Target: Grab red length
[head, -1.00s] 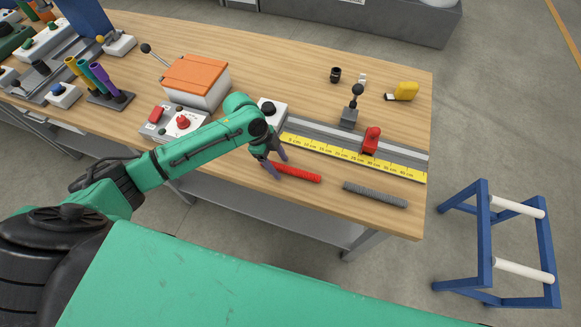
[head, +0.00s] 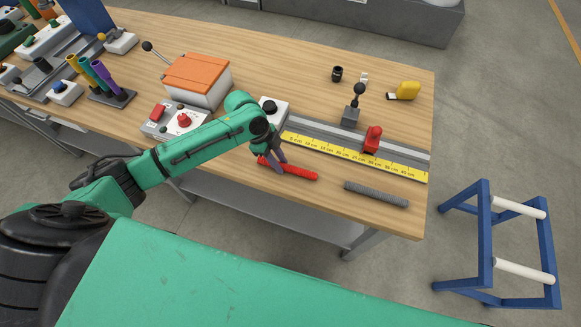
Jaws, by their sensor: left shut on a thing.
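The red corrugated length (head: 300,174) lies near the front edge of the wooden workbench, in front of the yellow ruler. My left gripper (head: 276,166) is shut on it, left of its middle, and the fingers cover part of it. A short red end shows to the left of the fingers. I cannot tell whether the red length is touching the bench or slightly above it. My right gripper is not in view.
A grey corrugated length (head: 376,194) lies to the right on the bench (head: 330,205). A yellow ruler (head: 350,157) and rail with a red clamp (head: 372,139) run behind. An orange-lidded box (head: 197,75) stands left. A blue rack (head: 487,240) stands on the floor at right.

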